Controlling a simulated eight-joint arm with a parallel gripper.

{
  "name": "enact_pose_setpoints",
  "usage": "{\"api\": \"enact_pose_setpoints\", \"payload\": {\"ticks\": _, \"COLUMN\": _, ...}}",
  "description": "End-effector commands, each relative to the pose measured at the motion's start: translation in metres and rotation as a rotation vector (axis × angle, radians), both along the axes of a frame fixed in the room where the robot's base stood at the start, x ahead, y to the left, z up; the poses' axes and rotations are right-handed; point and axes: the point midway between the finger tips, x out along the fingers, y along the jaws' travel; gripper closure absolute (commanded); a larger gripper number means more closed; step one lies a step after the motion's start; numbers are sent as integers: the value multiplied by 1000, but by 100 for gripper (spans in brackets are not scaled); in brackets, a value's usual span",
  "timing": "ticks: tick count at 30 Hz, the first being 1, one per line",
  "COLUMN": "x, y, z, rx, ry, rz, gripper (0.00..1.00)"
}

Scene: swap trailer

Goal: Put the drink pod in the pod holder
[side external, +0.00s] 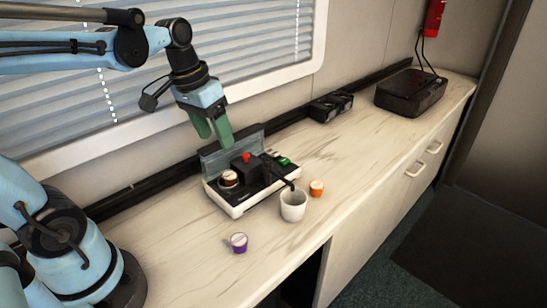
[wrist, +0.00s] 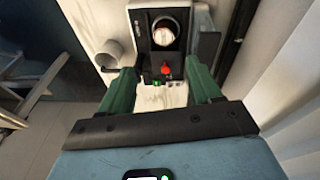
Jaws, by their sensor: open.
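The drink machine (side external: 238,208) stands on the counter with its grey lid raised. A brown pod with a pale top (side external: 229,178) appears to sit in the round pod holder at its left end; it also shows in the wrist view (wrist: 164,35). A purple pod (side external: 238,243) stands on the counter in front of the machine. An orange pod (side external: 316,188) stands to the right, beside the white cup. My gripper (side external: 213,142) is open and empty above the machine. Its green fingers in the wrist view (wrist: 163,82) are apart, with nothing between them.
A white cup (side external: 292,206) stands at the machine's front right, by its spout. A red knob (side external: 246,156) sticks up from the machine. A black box (side external: 410,92) and a dark double-unit device (side external: 331,106) stand farther back. The front left counter is clear.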

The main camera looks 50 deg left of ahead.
Motion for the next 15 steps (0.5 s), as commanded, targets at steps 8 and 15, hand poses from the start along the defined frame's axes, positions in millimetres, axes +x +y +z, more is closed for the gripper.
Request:
{"api": "enact_pose_setpoints", "payload": {"ticks": 8, "x": -15, "y": -39, "z": -22, "rx": 106, "ry": -286, "rz": -59, "gripper": 37}}
{"api": "enact_pose_setpoints", "payload": {"ticks": 15, "x": -19, "y": -52, "z": -30, "rx": 125, "ry": -409, "rz": -83, "gripper": 37}}
